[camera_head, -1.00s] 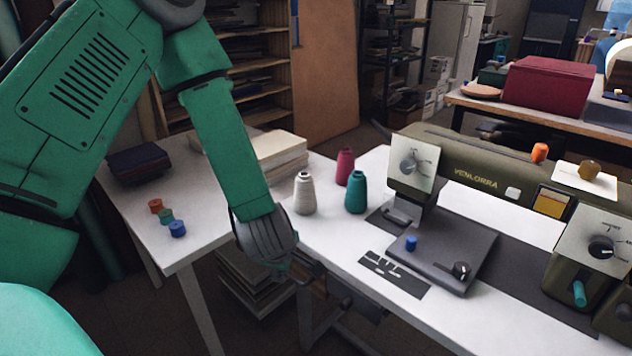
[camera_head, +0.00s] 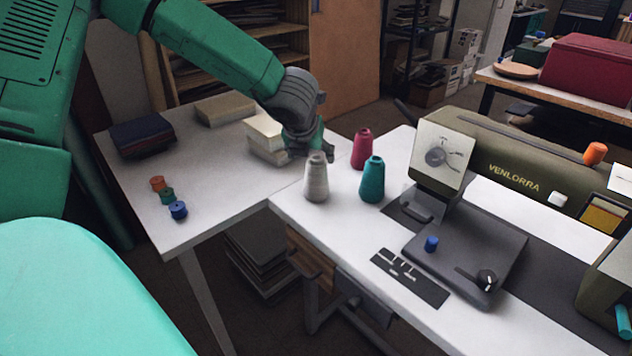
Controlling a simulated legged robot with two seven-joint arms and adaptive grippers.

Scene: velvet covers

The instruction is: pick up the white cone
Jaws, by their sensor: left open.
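The white cone (camera_head: 316,180) is an upright spool of pale thread. It stands near the left end of the white sewing table (camera_head: 300,214). My left gripper (camera_head: 312,150) is just above and behind the cone's top, pointing down. Its fingers are small and partly hidden behind the cone's tip, and I see nothing held in them. I cannot tell whether they touch the cone. A teal cone (camera_head: 372,182) and a magenta cone (camera_head: 362,150) stand close by on the right. My right gripper is not in view.
An olive sewing machine (camera_head: 500,170) fills the table to the right. Small orange, green and blue spools (camera_head: 178,209) and a dark cloth stack (camera_head: 141,137) lie on the left table. The table front before the cones is clear.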

